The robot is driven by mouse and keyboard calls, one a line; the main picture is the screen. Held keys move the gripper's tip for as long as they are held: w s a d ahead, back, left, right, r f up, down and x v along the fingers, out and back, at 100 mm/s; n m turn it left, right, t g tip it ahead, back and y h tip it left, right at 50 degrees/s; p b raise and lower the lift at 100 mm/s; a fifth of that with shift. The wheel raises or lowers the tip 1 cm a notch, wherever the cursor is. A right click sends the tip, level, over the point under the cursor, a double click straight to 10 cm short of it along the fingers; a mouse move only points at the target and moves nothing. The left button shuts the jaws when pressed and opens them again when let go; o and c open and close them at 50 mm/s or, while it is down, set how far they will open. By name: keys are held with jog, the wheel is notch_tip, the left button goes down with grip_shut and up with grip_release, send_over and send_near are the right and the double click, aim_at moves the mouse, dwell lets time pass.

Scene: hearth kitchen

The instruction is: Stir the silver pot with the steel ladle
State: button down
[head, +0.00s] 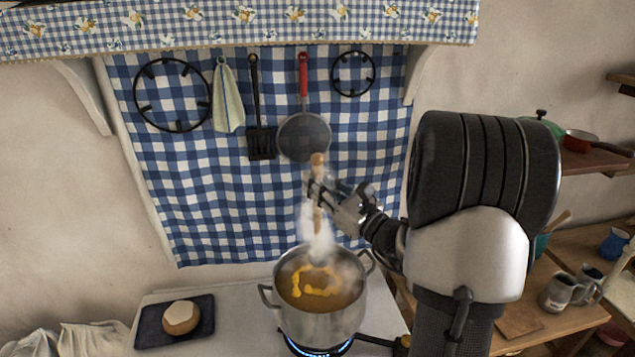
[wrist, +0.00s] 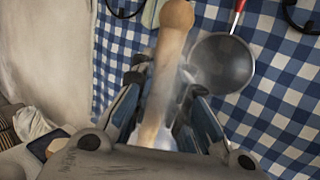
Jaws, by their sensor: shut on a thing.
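The silver pot (head: 322,322) stands upright on a lit burner in the head view. It holds orange-brown liquid with a yellow ring on top, and steam rises from it. My gripper (head: 318,192) is above the pot, shut on the wooden handle of a utensil (head: 317,162). The utensil is held nearly upright, its lower part pointing down at the pot. Steam blurs its lower end, so I cannot tell whether it is a steel ladle or whether it touches the liquid. In the wrist view the wooden handle (wrist: 172,50) runs between my fingers.
A dark board (head: 150,332) with a round pale-topped loaf (head: 181,318) is left of the pot. A red-handled round pan or strainer (head: 304,137), a black spatula (head: 261,142) and a towel (head: 228,97) hang behind. Mugs (head: 560,293) stand on the right shelf.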

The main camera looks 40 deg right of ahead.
aim_at(317, 217)
jog(key=shift+f+b, duration=3.6)
jog(key=shift+f, duration=1)
